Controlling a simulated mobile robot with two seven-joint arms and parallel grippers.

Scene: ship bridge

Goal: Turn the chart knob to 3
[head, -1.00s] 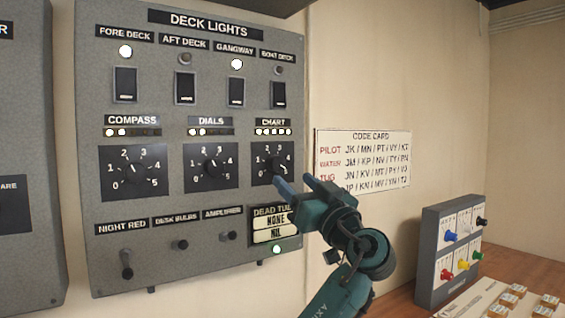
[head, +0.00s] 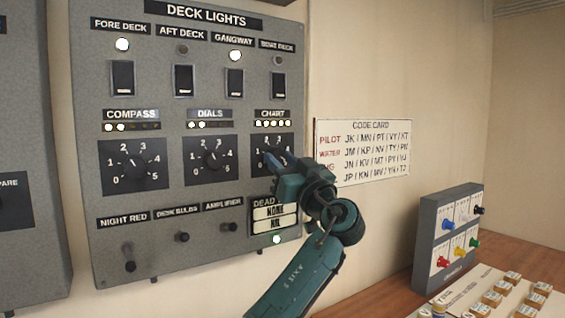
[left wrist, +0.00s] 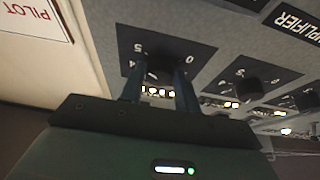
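The chart knob (left wrist: 160,66) is a dark round knob on a black dial plate marked 0 to 5. In the head view its dial plate (head: 284,142) is partly covered by my left gripper (head: 270,158), and the pointer cannot be read. In the left wrist view the two fingers of my left gripper (left wrist: 158,84) stand apart, one on each side of the knob. I cannot tell whether they touch it. My right gripper is not in view.
The compass knob (head: 134,163) and dials knob (head: 211,160) sit left on the same grey panel (head: 90,190). Switches and small levers lie above and below. A code card (head: 363,150) is on the wall; a grey box with coloured knobs (head: 432,225) stands at right.

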